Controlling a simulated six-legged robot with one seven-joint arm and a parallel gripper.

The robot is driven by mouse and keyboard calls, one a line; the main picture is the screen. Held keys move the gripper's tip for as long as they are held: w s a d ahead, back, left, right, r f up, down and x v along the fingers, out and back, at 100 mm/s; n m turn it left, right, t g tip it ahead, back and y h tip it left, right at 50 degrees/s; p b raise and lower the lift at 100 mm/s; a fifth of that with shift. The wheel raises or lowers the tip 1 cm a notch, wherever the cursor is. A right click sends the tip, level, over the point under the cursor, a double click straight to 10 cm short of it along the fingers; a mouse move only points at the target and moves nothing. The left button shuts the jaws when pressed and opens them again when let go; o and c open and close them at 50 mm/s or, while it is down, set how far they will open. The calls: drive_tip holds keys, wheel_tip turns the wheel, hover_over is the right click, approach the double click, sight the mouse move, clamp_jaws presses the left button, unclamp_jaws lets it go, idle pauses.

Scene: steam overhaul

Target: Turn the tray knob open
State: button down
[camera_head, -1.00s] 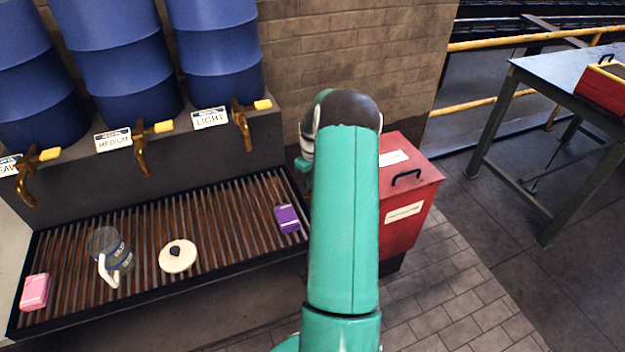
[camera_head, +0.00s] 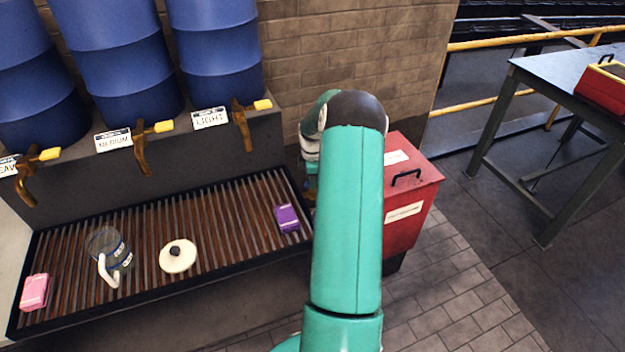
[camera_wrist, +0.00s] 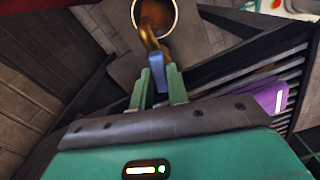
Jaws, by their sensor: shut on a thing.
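My gripper (camera_wrist: 160,84) shows in the wrist view with its two green fingers closed around a small blue knob handle (camera_wrist: 156,72). The handle sits at the end of a bent brass pipe (camera_wrist: 150,38) that runs up to a round brass opening (camera_wrist: 155,14). This appears to be the tray knob. In the head view my own arm hides the gripper and the knob. The slatted drip tray (camera_head: 225,215) lies to the left of my arm; its slats also show at the right of the wrist view.
On the tray are a purple box (camera_head: 287,218), a white lid (camera_head: 177,256), a clear jug (camera_head: 108,250) and a pink box (camera_head: 34,291). Blue barrels with brass taps (camera_head: 242,125) stand behind. A red bin (camera_head: 412,190) is close right of my arm. A table (camera_head: 545,75) stands farther right.

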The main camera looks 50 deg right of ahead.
drive_tip(key=shift+n, duration=1.6)
drive_tip(key=c, duration=1.4)
unclamp_jaws()
drive_tip(key=shift+o, duration=0.2)
wheel_tip(320, 180, up, 14)
